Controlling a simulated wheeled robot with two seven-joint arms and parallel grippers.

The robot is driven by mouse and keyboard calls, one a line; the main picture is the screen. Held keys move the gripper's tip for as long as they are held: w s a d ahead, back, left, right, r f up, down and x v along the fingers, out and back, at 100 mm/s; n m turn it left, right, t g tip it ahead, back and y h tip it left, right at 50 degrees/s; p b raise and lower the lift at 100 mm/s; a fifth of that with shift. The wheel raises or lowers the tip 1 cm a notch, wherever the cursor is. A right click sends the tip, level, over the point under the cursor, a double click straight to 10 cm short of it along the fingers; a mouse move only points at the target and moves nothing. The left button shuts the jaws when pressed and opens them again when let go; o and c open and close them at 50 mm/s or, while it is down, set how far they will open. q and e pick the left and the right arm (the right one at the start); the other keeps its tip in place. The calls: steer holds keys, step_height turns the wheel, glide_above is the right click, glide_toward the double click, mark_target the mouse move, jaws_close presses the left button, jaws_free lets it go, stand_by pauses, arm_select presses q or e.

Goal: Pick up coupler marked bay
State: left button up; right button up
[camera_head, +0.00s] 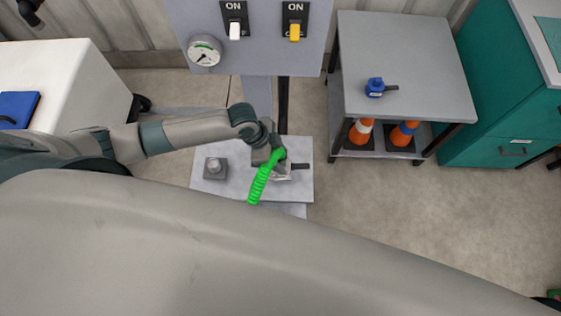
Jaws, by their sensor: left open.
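My left arm comes in from the left, and its left gripper (279,172) is over the low grey plate (230,192) below the panel. The gripper is open. A green coiled hose (260,182) lies right at the gripper and hides part of it. A part with a dark handle (300,166) shows just right of the fingers; I cannot tell whether the fingers touch it. A blue coupler-like piece (375,86) with a dark handle sits on the grey table at the right. Its small label is too small to read. My right gripper is not in view.
A grey fitting (214,168) stands at the plate's left. The panel (270,54) above has a gauge (204,52) and two switches marked ON. Orange cones (403,134) stand under the grey table (402,45). A teal cabinet (492,120) is far right.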

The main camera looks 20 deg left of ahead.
mark_target(283, 156)
arm_select(q)
steer(key=shift+f, duration=0.1)
stand_by(0.4)
jaws_close()
steer(key=shift+w+d+r, duration=0.1)
steer(key=shift+r, duration=0.5)
steer(key=r, duration=0.1)
steer(key=r+b, duration=0.1)
steer(key=r, duration=0.1)
steer(key=shift+s+d+r, duration=0.1)
steer(key=shift+s, duration=0.2)
steer(key=s+d+r+b, duration=0.1)
steer(key=s+d+r, duration=0.1)
steer(key=s, duration=0.3)
steer(key=s+d+r, duration=0.2)
steer(key=s+r, duration=0.2)
steer(key=s, duration=0.1)
steer(key=shift+d+r+b, duration=0.25)
steer(key=shift+r+b, duration=0.1)
steer(key=shift+b, duration=0.05)
steer(key=shift+s, duration=0.1)
